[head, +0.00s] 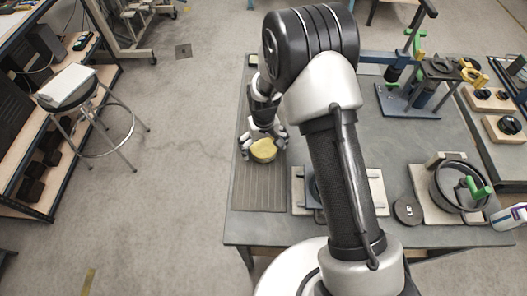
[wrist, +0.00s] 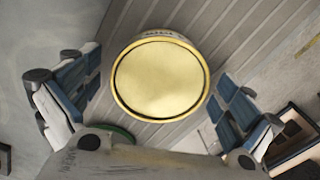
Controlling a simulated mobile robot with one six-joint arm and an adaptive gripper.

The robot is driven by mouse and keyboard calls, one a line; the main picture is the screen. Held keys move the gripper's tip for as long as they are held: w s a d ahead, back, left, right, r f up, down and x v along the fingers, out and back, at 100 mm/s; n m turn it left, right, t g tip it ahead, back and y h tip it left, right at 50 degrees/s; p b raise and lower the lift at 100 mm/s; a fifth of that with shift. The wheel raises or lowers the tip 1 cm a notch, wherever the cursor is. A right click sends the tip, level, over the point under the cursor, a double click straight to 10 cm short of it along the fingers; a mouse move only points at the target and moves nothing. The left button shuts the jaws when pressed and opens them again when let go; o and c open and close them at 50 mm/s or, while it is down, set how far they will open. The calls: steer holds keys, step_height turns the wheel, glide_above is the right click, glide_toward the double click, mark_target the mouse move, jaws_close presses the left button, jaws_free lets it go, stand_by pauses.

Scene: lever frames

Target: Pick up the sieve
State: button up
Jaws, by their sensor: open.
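The sieve (wrist: 160,78) is a round, brass-coloured pan that lies on a grooved grey mat (head: 262,196) at the left side of the table. It also shows in the head view (head: 263,150). My gripper (wrist: 160,105) is open, with one blue-padded finger on each side of the sieve. In the wrist view there is a gap between each finger and the sieve's rim. In the head view my gripper (head: 263,138) is right at the sieve, reaching from its far side. The sieve's far edge is partly hidden by my gripper there.
My arm hides part of a pale board (head: 300,200) beside the mat. To the right are a black disc (head: 408,211), a dark round pan (head: 458,187) with a green handle, and a blue stand (head: 405,98). A stool (head: 75,95) stands on the floor at left.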

steer(key=c, duration=1.3)
